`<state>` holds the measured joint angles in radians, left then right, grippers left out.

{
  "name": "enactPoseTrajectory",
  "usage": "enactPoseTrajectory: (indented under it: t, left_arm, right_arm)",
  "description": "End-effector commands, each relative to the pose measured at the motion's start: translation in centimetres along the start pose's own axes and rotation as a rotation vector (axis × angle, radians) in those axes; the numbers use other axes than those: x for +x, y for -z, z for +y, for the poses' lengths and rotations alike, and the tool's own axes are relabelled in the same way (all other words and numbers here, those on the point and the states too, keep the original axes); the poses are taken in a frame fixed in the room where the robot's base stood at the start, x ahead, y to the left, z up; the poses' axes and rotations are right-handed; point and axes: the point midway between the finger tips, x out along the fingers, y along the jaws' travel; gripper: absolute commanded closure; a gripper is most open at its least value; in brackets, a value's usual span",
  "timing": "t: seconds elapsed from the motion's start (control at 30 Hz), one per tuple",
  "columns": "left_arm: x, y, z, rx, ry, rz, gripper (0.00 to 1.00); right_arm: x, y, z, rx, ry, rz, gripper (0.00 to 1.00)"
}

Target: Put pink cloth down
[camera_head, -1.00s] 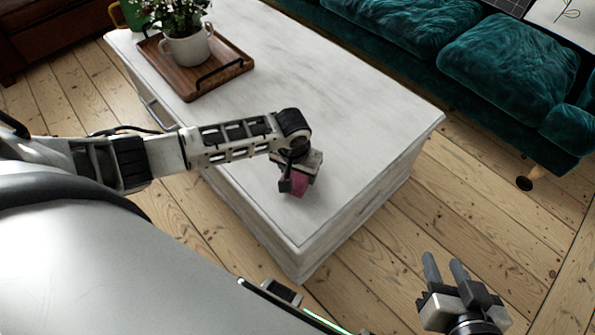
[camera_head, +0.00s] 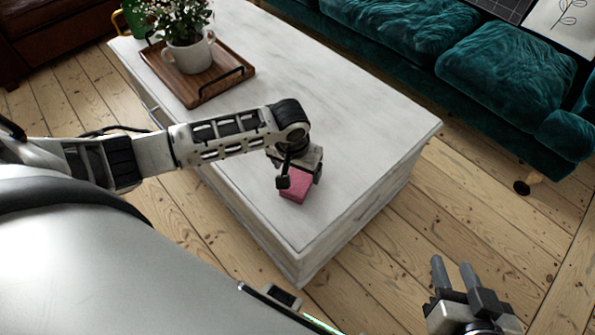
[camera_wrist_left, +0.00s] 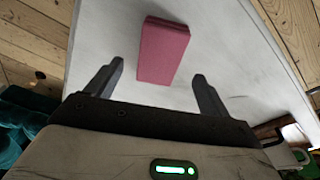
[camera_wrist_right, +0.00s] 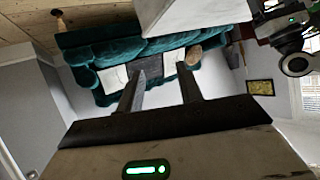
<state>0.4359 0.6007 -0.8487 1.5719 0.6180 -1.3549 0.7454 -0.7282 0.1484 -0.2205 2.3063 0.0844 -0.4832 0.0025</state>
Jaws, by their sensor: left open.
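The pink cloth (camera_head: 294,187) is a small folded block lying on the white table (camera_head: 340,130) near its front corner. It also shows in the left wrist view (camera_wrist_left: 162,50), flat on the table top. My left gripper (camera_head: 300,180) is over the cloth, partly covering it in the head view. In the left wrist view its two fingers (camera_wrist_left: 152,82) are apart, with the cloth just beyond and between the tips, not gripped. My right gripper (camera_head: 454,270) is over the floor to the right of the table, its fingers apart and empty, as the right wrist view (camera_wrist_right: 160,85) also shows.
A wooden tray (camera_head: 240,82) with a potted plant (camera_head: 186,40) stands at the table's far left. A teal sofa (camera_head: 490,70) runs along the back right. The table top between tray and cloth is clear.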

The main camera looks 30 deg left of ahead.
Motion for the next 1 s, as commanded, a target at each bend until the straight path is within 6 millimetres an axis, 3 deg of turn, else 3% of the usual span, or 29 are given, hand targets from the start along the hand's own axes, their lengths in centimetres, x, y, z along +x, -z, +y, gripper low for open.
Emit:
enactPoseTrajectory:
  t: [0.03, 0.2, 0.47, 0.57, 0.67, 0.7, 0.8, 0.87, 1.0]
  left_arm:
    - [-1.6, 0.1, 0.0, 0.001, -0.001, 0.002, 0.19]
    - [-4.6, 0.1, 0.0, 0.0, 0.0, 0.002, 0.19]
    - [-6.2, -0.6, 1.0, 0.019, -0.03, 0.009, 0.19]
    - [-5.5, -2.4, 4.2, 0.08, -0.136, 0.055, 0.19]
    - [-5.4, -5.0, 8.8, 0.149, -0.299, 0.164, 0.19]
    - [-5.8, -6.0, 10.4, 0.169, -0.364, 0.229, 0.19]
    - [-7.7, -7.7, 12.6, 0.185, -0.467, 0.415, 0.19]
    - [-9.0, -8.4, 12.6, 0.181, -0.482, 0.525, 0.19]
    - [-11.7, -9.7, 10.4, 0.169, -0.419, 0.735, 0.19]
  right_arm:
    - [-0.5, 0.7, -0.1, 0.002, -0.001, 0.001, 0.64]
    - [-0.7, 0.6, -0.2, 0.012, -0.002, -0.016, 0.64]
    - [-0.2, 0.2, -0.1, 0.016, -0.003, -0.03, 0.64]
    - [-0.1, 0.5, -0.1, 0.014, -0.003, -0.023, 0.64]
    - [-0.1, 0.6, -0.1, 0.014, -0.003, -0.022, 0.64]
    - [-0.1, 0.6, -0.1, 0.014, -0.003, -0.022, 0.64]
    - [-0.1, 0.6, -0.1, 0.014, -0.003, -0.021, 0.64]
    - [-0.1, 0.6, -0.1, 0.013, -0.002, -0.021, 0.64]
    - [-0.2, 0.7, -0.1, 0.013, -0.002, -0.02, 0.64]
